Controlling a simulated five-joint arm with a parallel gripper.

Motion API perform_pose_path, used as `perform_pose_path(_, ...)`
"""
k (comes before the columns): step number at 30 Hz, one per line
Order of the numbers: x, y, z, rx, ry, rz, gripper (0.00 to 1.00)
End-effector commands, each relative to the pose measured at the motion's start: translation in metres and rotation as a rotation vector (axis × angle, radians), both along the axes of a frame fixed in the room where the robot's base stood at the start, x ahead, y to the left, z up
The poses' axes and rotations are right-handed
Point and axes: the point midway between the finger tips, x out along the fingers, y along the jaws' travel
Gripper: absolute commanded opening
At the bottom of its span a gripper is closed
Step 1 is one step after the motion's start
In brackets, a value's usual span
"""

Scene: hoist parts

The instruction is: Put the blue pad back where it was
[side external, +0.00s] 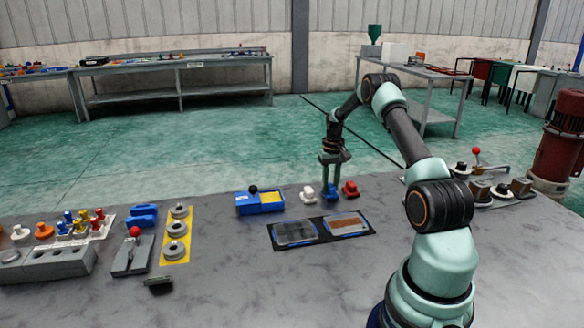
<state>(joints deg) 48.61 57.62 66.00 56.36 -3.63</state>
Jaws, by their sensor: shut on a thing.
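My gripper (330,184) points straight down at the far side of the table, with its fingers close together. A small blue piece, which looks like the blue pad (331,196), shows at the fingertips, and the fingers are shut on it. It is between a white pad (308,195) on its left and a red pad (350,189) on its right, in the same row. The fingers hide much of the blue pad. I cannot tell whether its underside touches the table.
A black mat (268,238) with two flat panels lies in front of the row. A blue box with yellow parts (261,203) stands to the left. Further left are a yellow strip with grey rings (177,228) and a grey block (48,267). The front middle of the table is clear.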

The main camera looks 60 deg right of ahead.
Motion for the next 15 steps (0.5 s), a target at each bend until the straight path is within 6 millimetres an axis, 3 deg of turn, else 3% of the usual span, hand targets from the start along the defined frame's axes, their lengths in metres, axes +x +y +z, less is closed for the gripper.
perform_pose_path(5, 0.0001, -0.0001, -0.0026, 0.0, 0.0, 0.0, 0.0)
perform_pose_path(6, 0.0001, -0.0001, -0.0024, -0.001, -0.001, 0.0, 0.43)
perform_pose_path(8, 0.0001, -0.0001, -0.0023, -0.001, -0.001, 0.0, 0.61)
perform_pose_path(15, 0.0001, -0.0001, -0.0022, 0.0, 0.0, 0.0, 0.61)
